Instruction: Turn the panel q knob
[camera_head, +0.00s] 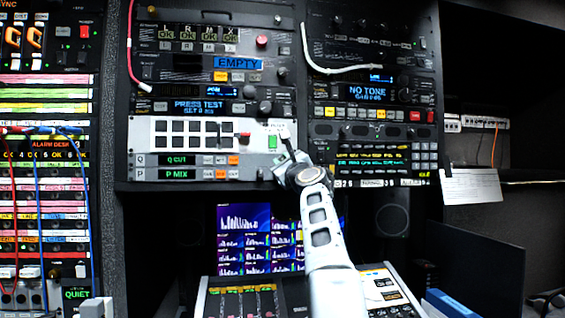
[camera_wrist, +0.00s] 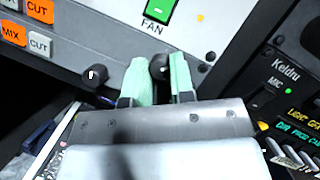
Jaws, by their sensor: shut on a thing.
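In the wrist view, my gripper (camera_wrist: 160,80) has its two pale green fingers on either side of a small black knob (camera_wrist: 160,66), shut on it. This knob is in line with the upper button row, which matches the panel Q row (camera_head: 178,160) reading "Q CUT" in the head view. A second black knob (camera_wrist: 95,75) with a white mark sits free to the left, in line with the lower row, "P MIX" (camera_head: 178,174). In the head view, my gripper (camera_head: 284,152) is at the right end of these rows and the held knob cannot be made out.
A green FAN button (camera_wrist: 160,14) is just above the fingers; it also shows in the head view (camera_head: 272,142). A Keldru panel (camera_wrist: 285,85) is close on the right. A console desk (camera_head: 230,300) and screens (camera_head: 244,235) lie below the rack.

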